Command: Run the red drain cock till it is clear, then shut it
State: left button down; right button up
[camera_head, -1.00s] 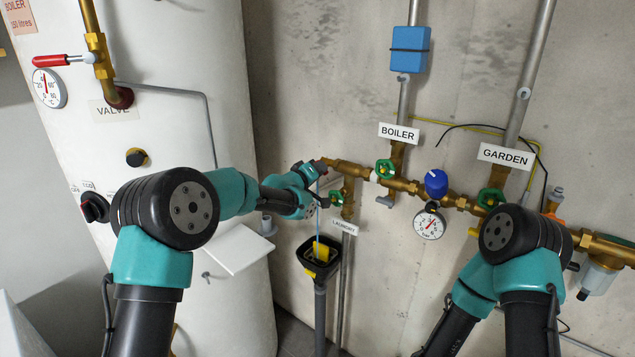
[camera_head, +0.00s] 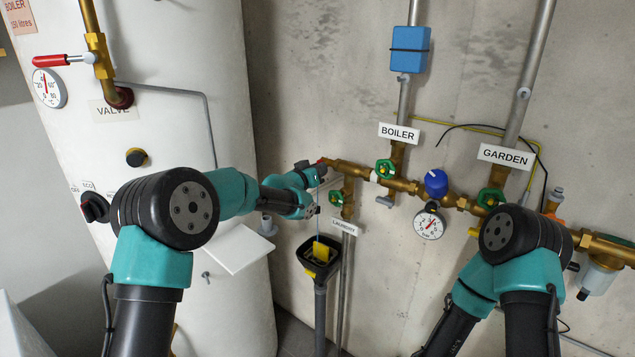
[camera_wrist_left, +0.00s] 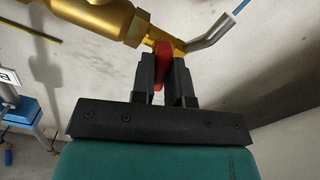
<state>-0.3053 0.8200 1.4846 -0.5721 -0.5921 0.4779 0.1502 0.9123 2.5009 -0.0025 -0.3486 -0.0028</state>
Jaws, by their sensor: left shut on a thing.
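The red drain cock handle (camera_wrist_left: 163,62) is between the two black fingers of my left gripper (camera_wrist_left: 166,82) in the left wrist view. The fingers are shut on it. It sits on a brass fitting at the left end of the brass pipe (camera_head: 345,167). A bent grey spout (camera_wrist_left: 212,34) leaves the fitting, with a light blue stream at its mouth (camera_wrist_left: 241,7). In the head view my left gripper (camera_head: 318,170) largely hides the cock. A black funnel (camera_head: 305,257) with a yellow piece inside stands below. My right gripper is out of view.
The brass pipe carries green-handled valves (camera_head: 384,167), a blue-capped part (camera_head: 436,183) and a pressure gauge (camera_head: 429,224). A white boiler tank (camera_head: 195,60) stands at left, with a small white shelf (camera_head: 238,250) near my left arm.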

pick_arm(q)
jog(key=shift+m, duration=0.6)
jog(key=shift+m, duration=1.1)
jog(key=c, duration=1.6)
grip_release()
jog(key=o, duration=0.7)
jog(key=shift+s, duration=0.1)
jog(key=v, duration=0.5)
jog(key=shift+s+a, duration=0.3)
